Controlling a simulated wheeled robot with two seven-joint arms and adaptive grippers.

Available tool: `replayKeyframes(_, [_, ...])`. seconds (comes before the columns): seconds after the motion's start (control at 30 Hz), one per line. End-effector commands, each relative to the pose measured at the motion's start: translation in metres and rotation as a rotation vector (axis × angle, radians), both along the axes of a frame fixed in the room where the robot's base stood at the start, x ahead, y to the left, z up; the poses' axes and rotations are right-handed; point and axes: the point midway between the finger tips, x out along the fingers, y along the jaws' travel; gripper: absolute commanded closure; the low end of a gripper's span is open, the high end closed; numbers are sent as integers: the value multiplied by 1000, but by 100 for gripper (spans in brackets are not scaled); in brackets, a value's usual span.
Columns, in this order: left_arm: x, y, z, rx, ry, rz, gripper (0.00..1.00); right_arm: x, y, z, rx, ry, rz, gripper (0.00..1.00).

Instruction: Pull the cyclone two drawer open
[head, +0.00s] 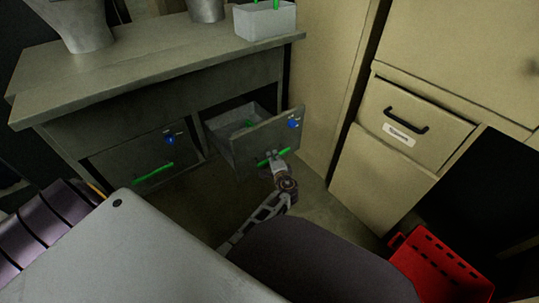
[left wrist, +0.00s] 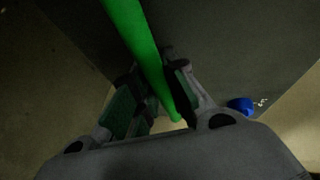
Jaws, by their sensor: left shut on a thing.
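The open drawer (head: 240,150) juts out from the right side of the grey bench, with a green handle (head: 273,156) and a blue round mark on its front. Its label is too small to read. My left gripper (head: 278,164) is at this handle. In the left wrist view the green handle (left wrist: 140,50) runs between the fingers of my left gripper (left wrist: 155,105), which is shut on it. A small green item shows inside the drawer. A second drawer (head: 140,160), with its own green handle, is shut at the left. My right gripper is not in view.
A beige cabinet (head: 350,190) with a black-handled drawer stands at the right. A red crate (head: 440,270) is on the floor at the lower right. A light box (head: 265,22) with green items stands on the bench top. Some floor is clear below the open drawer.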

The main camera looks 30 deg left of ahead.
Motion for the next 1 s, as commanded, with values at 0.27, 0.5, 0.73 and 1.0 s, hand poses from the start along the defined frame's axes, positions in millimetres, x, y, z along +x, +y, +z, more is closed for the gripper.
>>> replayKeyframes(0.27, [-4, -8, 0, 2, 1, 1, 100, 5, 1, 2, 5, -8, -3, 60])
replayKeyframes(0.5, [-4, -8, 0, 2, 0, 1, 100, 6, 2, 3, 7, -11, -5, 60])
replayKeyframes(0.73, [-4, -8, 0, 2, 0, 1, 76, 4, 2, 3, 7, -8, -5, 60])
replayKeyframes(1.0, [-4, -8, 0, 1, 0, 1, 76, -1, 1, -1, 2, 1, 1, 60])
